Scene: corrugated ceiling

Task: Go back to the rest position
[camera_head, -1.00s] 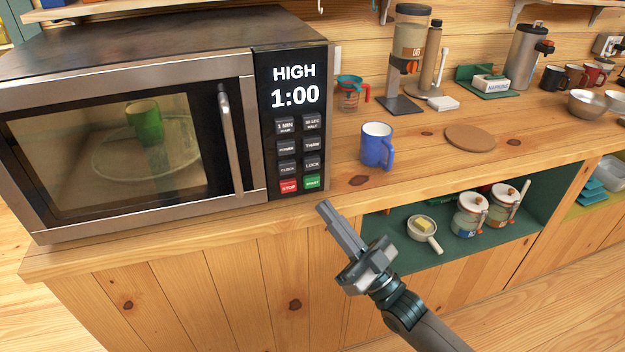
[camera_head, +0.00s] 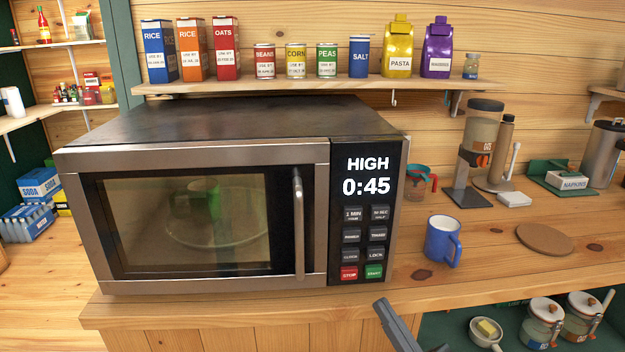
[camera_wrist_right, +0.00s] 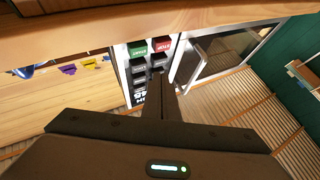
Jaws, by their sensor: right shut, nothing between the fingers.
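My right gripper (camera_head: 385,308) shows at the bottom of the head view, its fingers shut and empty. It is just in front of the counter edge, below the microwave's keypad and apart from it. The rest of my right arm is mostly out of the picture. In the right wrist view the shut fingers (camera_wrist_right: 160,84) point toward the microwave's buttons (camera_wrist_right: 139,50). The microwave (camera_head: 230,150) stands on the counter with its door shut, and its display reads HIGH 0:45. A green cup (camera_head: 200,200) shows dimly behind the door glass. My left gripper is not in view.
A blue mug (camera_head: 442,243) stands on the counter (camera_head: 480,280) right of the microwave, near a round brown board (camera_head: 545,238). A shelf (camera_head: 300,86) with boxes and cans runs above. A small pan (camera_head: 486,332) and jars sit below the counter.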

